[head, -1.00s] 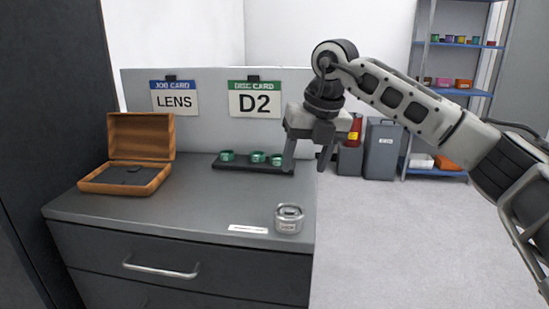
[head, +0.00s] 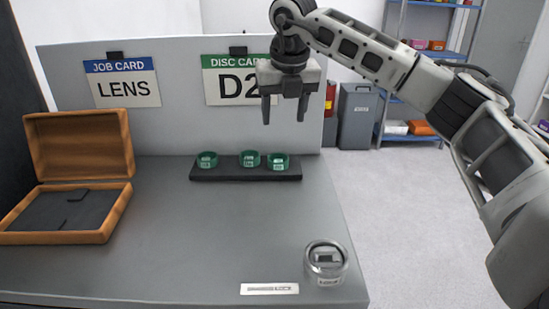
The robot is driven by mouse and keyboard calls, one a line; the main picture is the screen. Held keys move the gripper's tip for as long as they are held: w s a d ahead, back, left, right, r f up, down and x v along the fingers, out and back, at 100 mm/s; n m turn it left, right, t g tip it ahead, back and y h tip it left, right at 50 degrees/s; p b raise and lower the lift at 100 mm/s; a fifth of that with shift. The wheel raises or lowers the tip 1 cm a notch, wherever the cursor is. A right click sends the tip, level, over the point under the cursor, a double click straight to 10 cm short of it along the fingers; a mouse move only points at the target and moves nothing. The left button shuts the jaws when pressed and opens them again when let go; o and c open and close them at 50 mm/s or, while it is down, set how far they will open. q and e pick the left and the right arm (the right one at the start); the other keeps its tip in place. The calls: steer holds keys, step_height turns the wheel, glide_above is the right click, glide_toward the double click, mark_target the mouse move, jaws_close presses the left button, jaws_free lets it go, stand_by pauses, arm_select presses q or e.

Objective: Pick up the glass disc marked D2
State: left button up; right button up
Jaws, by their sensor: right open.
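Three small green-rimmed glass discs sit in a row on a black rack at the back of the grey bench: a left disc (head: 207,160), a middle disc (head: 249,159) and a right disc (head: 278,161). Each bears a small pale label, too small to read, so I cannot tell which is D2. The rack (head: 245,175) is low and flat. My right gripper (head: 284,118) is open and empty, fingers pointing down, above and apart from the right disc. It partly covers the disc card (head: 228,82), which reads D2. My left gripper is not in view.
An open wooden case (head: 115,200) with a dark lining stands at left. A round metal and glass piece (head: 326,265) and a white label strip (head: 270,289) are near the bench front. A job card (head: 122,85) reads LENS. The bench middle is clear.

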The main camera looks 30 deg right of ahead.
glide_above(278, 158)
steer(key=s, duration=0.1)
step_height(278, 158, down, 6)
steer(key=shift+d+f, duration=0.1)
steer(key=shift+s+a+p+x, duration=0.1)
steer(key=shift+s+p+x, duration=0.1)
steer(key=shift+x, duration=1.1)
steer(key=shift+s+a+p+x, duration=0.1)
steer(key=shift+p+x, duration=0.05)
steer(key=shift+x, duration=1.15)
steer(key=c, duration=0.7)
